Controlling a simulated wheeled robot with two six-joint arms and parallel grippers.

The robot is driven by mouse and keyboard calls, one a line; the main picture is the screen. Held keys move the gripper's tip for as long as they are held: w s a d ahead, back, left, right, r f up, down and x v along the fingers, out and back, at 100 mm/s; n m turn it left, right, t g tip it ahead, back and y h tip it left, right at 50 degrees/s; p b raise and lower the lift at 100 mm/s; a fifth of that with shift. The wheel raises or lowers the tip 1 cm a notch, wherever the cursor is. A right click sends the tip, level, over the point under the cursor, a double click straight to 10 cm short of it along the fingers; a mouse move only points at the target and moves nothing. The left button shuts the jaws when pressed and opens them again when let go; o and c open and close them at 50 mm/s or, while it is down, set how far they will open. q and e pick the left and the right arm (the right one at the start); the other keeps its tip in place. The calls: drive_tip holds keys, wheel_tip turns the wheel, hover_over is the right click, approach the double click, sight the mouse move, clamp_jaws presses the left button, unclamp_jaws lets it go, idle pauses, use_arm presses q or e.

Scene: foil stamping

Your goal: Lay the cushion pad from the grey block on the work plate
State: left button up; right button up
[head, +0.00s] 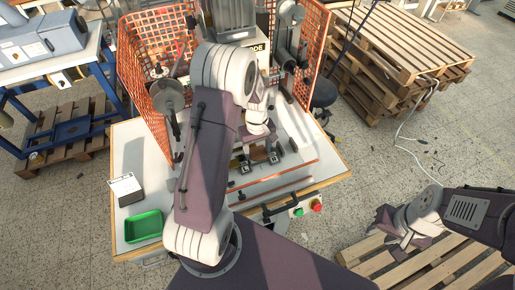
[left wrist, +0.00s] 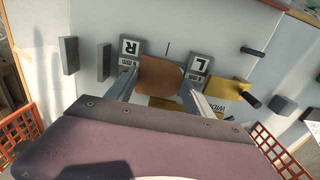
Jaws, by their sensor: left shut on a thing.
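My left gripper (left wrist: 160,92) is shut on a brown, roughly square cushion pad (left wrist: 160,76), with a finger at each side of it. In the head view my left arm hides most of this spot, and the left gripper (head: 262,152) is only partly seen.
A green tray (head: 144,227) sits at the table's front left. Orange mesh guards (head: 150,62) flank the press. A front bar handle (head: 280,207) and green and red buttons (head: 317,205) are at the near edge. Yellow pieces (left wrist: 228,90) and dark posts stand around the pad.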

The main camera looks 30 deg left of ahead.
sight(257, 155)
use_arm(q)
drive_tip(key=shift+s+d+f, duration=0.1)
drive_tip(key=shift+s, duration=0.1)
drive_tip(key=o, duration=1.4)
drive_tip(key=shift+s, duration=0.1)
use_arm(e)
drive_tip(key=shift+s+f, duration=0.15)
drive_tip(key=shift+s, duration=0.05)
use_arm(q)
drive_tip(key=shift+w, duration=0.2)
wheel_tip(257, 155, up, 12)
drive_tip(key=shift+s+r+b, duration=0.15)
drive_tip(key=shift+r+b, duration=0.1)
drive_tip(key=shift+b, duration=0.4)
use_arm(e)
drive_tip(key=shift+f, duration=0.5)
use_arm(q)
drive_tip(key=shift+f, duration=0.1)
use_arm(e)
drive_tip(key=shift+s+d, duration=0.1)
